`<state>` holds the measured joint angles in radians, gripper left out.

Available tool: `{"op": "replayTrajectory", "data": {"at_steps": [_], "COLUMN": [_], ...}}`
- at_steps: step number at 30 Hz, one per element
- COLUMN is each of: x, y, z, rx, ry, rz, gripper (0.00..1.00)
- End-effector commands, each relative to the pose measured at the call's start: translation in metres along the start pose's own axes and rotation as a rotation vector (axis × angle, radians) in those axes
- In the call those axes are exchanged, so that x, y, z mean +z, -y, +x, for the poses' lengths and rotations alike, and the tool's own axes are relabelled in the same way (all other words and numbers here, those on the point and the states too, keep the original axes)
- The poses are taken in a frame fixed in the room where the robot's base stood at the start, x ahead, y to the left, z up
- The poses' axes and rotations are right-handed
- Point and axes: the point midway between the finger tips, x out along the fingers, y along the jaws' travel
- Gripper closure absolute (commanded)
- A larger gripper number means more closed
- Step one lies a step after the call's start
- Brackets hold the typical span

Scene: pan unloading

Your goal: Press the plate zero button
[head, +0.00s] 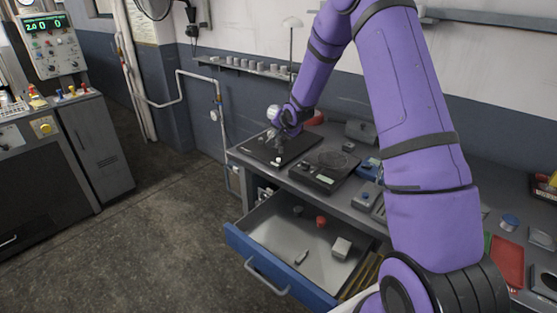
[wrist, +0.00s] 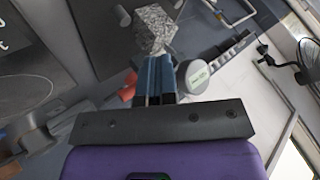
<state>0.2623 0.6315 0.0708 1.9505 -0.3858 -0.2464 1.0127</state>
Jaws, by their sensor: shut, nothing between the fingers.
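My gripper (head: 280,150) is over the flat black plate (head: 254,149) at the far left end of the bench, fingers pointing down. In the wrist view its blue fingers (wrist: 155,78) are shut with nothing between them. Right of the plate in the head view is a dark device with a round top and a small front panel (head: 324,171). A small pale spot shows by my fingertips on the plate; I cannot tell whether it is a button. No button marked zero can be read. I cannot tell whether the fingertips touch anything.
A blue drawer (head: 262,263) stands open below the bench, with a red cylinder (head: 321,222) and a pale block (head: 342,247) inside. The floor at left is clear.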

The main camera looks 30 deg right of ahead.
Motion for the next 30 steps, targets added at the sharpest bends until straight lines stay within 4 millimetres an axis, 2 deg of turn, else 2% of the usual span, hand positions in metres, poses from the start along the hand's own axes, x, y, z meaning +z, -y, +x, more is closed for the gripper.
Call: {"op": "replayTrajectory", "data": {"at_steps": [18,30], "x": [0.036,0.042], "y": [-0.036,-0.041], "z": [0.049,0.057], "rx": [0.001,0.0], "ry": [0.002,0.0], "rz": [0.0,-0.001], "gripper": [1.0,1.0]}}
